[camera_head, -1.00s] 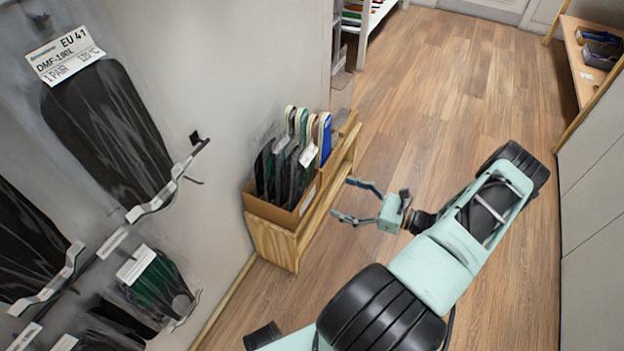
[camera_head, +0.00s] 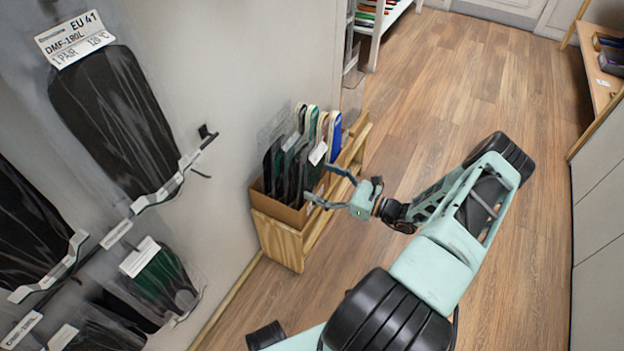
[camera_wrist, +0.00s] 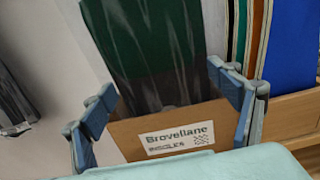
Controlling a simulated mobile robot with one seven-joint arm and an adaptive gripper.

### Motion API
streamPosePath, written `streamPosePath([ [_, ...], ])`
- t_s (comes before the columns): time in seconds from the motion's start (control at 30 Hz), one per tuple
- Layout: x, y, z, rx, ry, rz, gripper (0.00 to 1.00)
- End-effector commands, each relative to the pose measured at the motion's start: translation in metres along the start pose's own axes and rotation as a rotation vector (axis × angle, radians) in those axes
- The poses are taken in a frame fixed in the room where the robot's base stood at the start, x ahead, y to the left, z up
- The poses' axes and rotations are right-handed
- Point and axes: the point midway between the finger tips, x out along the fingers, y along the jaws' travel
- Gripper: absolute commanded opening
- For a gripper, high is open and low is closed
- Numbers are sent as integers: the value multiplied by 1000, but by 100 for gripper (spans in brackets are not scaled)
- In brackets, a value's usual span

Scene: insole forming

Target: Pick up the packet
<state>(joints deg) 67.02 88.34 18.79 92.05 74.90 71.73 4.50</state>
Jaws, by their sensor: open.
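Dark packets in clear wrapping (camera_head: 285,171) stand upright in a cardboard box (camera_head: 278,210) on a low wooden shelf by the wall. My gripper (camera_head: 318,186) is open at the right side of this box. In the wrist view, a dark green and black packet in clear film (camera_wrist: 155,50) stands in the box between my spread fingers (camera_wrist: 163,85). The box front (camera_wrist: 122,133) carries a "Brovellane" label. I cannot tell whether the fingers reach beside the packet or stop in front of it. The packet's lower end is hidden by the box.
More packets hang on wall hooks at the left, one large and black (camera_head: 115,120) with an EU 41 tag. A bench (camera_head: 598,80) is at the far right. The wooden floor (camera_head: 450,80) is clear.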

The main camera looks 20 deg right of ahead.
Motion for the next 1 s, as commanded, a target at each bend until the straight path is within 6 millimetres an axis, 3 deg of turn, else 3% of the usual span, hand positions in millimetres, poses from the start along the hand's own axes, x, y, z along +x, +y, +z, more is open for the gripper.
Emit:
streamPosePath([
  [0.17,0,0,0,0,0,0,80],
  [0.57,0,0,0,0,0,0,36],
  [0.87,0,0,3,-1,-1,0,36],
  [1.0,0,0,14,-1,-1,1,36],
])
